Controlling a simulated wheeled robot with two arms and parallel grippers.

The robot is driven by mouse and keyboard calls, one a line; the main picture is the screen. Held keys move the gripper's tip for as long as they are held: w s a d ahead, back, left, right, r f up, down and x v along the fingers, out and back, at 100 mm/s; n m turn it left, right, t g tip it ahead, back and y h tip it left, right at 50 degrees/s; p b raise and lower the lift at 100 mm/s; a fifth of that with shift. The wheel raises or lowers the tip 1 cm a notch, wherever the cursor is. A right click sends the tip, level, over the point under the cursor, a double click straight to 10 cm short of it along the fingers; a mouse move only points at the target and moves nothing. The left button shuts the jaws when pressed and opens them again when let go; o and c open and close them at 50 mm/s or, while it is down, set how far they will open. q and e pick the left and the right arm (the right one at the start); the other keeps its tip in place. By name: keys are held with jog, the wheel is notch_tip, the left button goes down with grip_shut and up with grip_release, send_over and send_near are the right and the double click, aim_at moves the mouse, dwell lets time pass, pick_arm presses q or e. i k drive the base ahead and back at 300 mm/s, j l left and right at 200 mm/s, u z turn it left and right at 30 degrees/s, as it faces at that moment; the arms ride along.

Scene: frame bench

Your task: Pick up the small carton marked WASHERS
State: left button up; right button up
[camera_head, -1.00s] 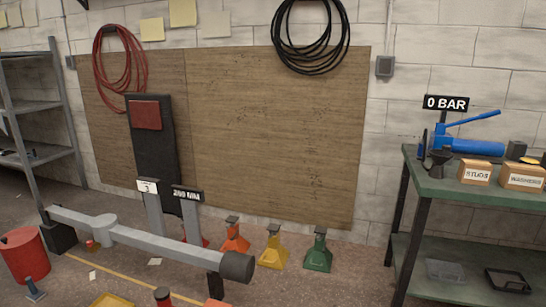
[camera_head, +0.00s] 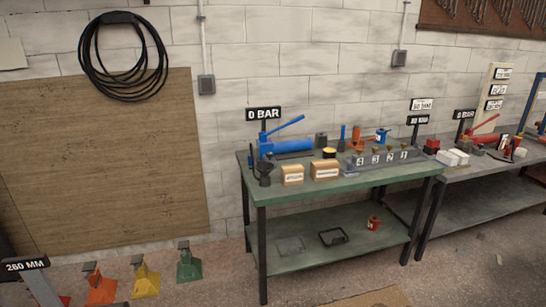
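Two small brown cartons with white labels stand side by side near the front left of the green bench top (camera_head: 345,184). The right one, the WASHERS carton (camera_head: 325,169), is slightly wider; its lettering is too small to read now, but was legible in the earlier frame. The left one is the STUDS carton (camera_head: 292,174). Both stand apart from any gripper. Neither of my grippers is in view.
A blue hand pump (camera_head: 292,146) and a black and yellow item (camera_head: 329,152) stand behind the cartons. A numbered grey block (camera_head: 382,160) is to their right. Coloured stands (camera_head: 145,279) are on the floor at left. Open floor lies before the bench (camera_head: 235,278).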

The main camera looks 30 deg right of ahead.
aim_at(326, 169)
jog(key=z, duration=1.3)
